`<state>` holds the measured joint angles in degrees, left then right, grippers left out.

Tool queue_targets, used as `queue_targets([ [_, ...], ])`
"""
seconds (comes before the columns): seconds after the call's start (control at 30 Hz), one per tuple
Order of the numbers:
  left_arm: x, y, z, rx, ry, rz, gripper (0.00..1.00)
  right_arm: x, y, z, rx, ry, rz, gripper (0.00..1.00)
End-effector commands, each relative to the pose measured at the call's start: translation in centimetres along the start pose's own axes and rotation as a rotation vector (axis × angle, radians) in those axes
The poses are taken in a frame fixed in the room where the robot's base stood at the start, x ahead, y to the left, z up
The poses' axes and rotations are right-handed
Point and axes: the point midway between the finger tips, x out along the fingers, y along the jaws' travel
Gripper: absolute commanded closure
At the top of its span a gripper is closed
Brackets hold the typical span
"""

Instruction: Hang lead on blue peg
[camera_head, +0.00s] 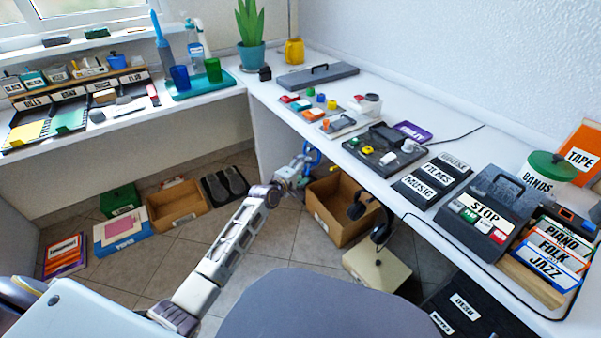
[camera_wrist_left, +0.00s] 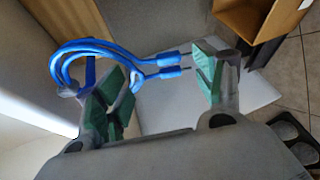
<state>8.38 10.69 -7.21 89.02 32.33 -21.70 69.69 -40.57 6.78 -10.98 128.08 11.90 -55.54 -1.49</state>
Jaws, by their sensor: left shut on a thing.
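My left gripper (camera_head: 303,172) is low in front of the desk's side, beside the cardboard box. In the head view the lead (camera_head: 312,154) shows as a small blue curve at the gripper's tip. I cannot make out a blue peg apart from the lead. My right gripper is not in view.
A cardboard box (camera_head: 338,227) stands under the desk edge, right of my left gripper. Dark headphones (camera_head: 380,232) hang to the right, above a beige box (camera_head: 376,270). The white desk (camera_head: 450,140) carries many items. Tiled floor (camera_head: 245,235) is free around my arm.

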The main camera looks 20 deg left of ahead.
Motion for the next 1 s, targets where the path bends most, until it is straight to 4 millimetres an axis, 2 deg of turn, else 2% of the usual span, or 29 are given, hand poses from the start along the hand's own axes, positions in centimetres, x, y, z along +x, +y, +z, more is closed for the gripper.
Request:
queue_targets([
  [0.4,1.1,0.2,0.5,-0.001,0.000,0.002,0.56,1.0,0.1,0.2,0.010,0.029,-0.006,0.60],
  [1.0,2.1,-0.1,0.9,-0.001,-0.001,0.002,0.56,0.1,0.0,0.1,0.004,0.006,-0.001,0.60],
])
